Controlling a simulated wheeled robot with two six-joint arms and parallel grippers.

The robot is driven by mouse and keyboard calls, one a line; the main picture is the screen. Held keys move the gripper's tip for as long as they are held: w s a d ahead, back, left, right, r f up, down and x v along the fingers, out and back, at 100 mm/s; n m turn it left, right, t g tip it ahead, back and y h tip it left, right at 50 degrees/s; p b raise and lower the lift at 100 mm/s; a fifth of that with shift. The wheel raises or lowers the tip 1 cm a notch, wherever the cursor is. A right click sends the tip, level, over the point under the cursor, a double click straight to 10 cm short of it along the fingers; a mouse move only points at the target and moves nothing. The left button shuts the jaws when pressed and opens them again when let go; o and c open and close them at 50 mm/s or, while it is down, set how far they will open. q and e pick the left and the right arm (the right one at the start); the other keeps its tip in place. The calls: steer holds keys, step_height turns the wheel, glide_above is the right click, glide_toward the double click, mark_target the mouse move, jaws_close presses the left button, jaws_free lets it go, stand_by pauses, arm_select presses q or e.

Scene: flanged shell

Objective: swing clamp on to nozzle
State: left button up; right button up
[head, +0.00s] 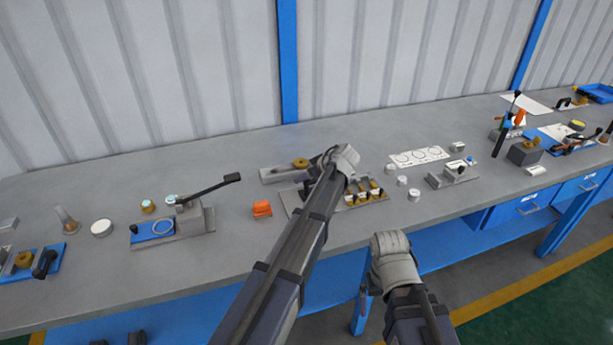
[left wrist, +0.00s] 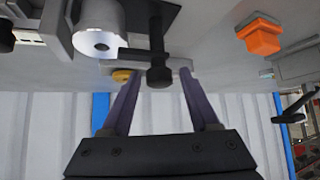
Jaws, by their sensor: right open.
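In the left wrist view, a black swing clamp (left wrist: 155,38) with a round-ended dark spindle (left wrist: 158,75) reaches out beside a bright metal cylinder (left wrist: 100,28) with a small hole in its end face. I cannot tell for sure which part is the nozzle. My left gripper (left wrist: 157,75) is open, its two purple fingers on either side of the spindle, with gaps visible. In the head view my left forearm and wrist hide this gripper and most of the fixture. My right gripper (head: 368,286) is open and empty, low in front of the bench edge.
An orange block (head: 262,208) stands left of my left arm. A toggle clamp on a grey block (head: 195,218) stands further left. A plate with brass parts (head: 362,192) and small white cylinders (head: 414,195) lie to the right. The bench top (head: 235,160) is clear at the back.

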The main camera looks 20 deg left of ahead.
arm_select(q)
steer(key=shift+r, duration=0.15)
steer(key=p+v, duration=0.5)
steer(key=v, duration=0.2)
steer(key=shift+d+r, duration=0.2)
steer(key=shift+s, duration=0.15)
steer(key=s+d+f+m+g+h, duration=0.1)
steer(key=s+d+m, duration=0.3)
steer(key=s, duration=0.7)
steer(key=s+d+f+m+g+h, duration=0.2)
steer(key=s+m, duration=0.4)
steer(key=s, duration=0.5)
steer(key=s+d+f+m+g+h, duration=0.2)
steer(key=s+d+m, duration=0.3)
steer(key=s, duration=0.6)
steer(key=shift+d+f+h, duration=0.55)
steer(key=shift+f+h, duration=0.1)
steer(key=shift+h, duration=0.05)
